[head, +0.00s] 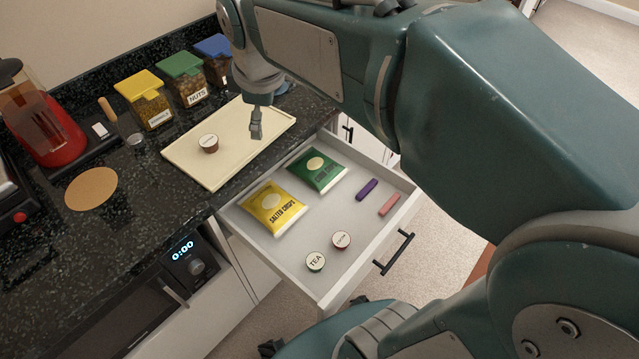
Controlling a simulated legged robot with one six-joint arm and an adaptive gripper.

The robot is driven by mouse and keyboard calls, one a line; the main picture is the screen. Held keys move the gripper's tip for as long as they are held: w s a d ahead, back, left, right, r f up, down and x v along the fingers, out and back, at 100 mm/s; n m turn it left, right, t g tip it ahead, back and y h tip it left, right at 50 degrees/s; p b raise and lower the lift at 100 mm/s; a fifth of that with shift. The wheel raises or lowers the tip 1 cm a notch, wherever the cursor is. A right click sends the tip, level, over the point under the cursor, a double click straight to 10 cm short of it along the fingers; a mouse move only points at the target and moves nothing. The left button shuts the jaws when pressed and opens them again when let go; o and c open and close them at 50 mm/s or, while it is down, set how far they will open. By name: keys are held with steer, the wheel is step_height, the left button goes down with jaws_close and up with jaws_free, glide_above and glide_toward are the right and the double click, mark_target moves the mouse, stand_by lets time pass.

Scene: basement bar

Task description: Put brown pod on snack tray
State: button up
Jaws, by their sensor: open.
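A brown pod (208,144) with a pale labelled lid stands upright on the left part of the cream snack tray (208,172), on the dark counter. My gripper (256,132) is open over the right part of the tray, apart from this pod and to its right. I see no object between its fingers; its exact height above the tray is hard to tell. In the open drawer (283,263) are a pod with a reddish-brown rim (341,240) and a green-rimmed tea pod (315,261).
The drawer also holds yellow crisps (272,207), a green packet (317,169), a purple bar (367,189) and a pink bar (389,204). Lidded jars (148,102) line the back of the counter. A red appliance (45,125) and a round tan mat (91,188) are left.

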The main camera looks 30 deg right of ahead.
steer(key=s+d+f+m+t, duration=0.1)
steer(key=s+f+m, duration=0.1)
steer(key=s+m, duration=0.4)
steer(key=s+d+f+m, duration=0.2)
steer(key=s+m, duration=0.3)
steer(key=s, duration=0.3)
steer(key=shift+s+f+m+t, duration=0.35)
steer(key=shift+f+m+t, duration=0.05)
steer(key=shift+f, duration=0.1)
steer(key=shift+d, duration=0.1)
